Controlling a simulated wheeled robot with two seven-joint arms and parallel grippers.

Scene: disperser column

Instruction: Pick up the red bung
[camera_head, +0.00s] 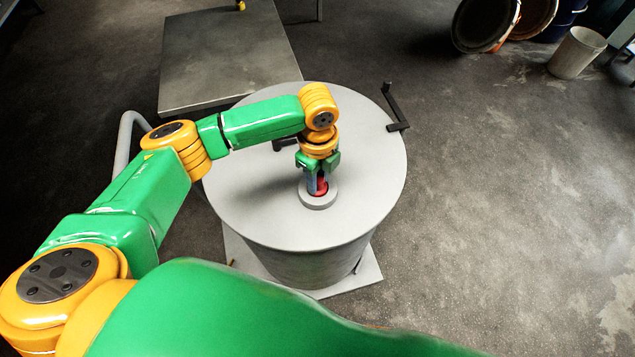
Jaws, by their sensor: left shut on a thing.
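The red bung (321,187) sits in a raised round grey collar (318,204) on top of a large grey drum (259,213). My left gripper (317,188) points down from above and is shut on the bung. Its fingers hide part of the bung, so only some red shows between and beside them. I cannot tell whether the bung is seated in the collar or slightly raised. My right gripper is not in view.
A black crank-shaped handle (396,108) stands at the drum's right rim. A grey flat-topped platform (225,55) is behind the drum. The floor to the right is clear.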

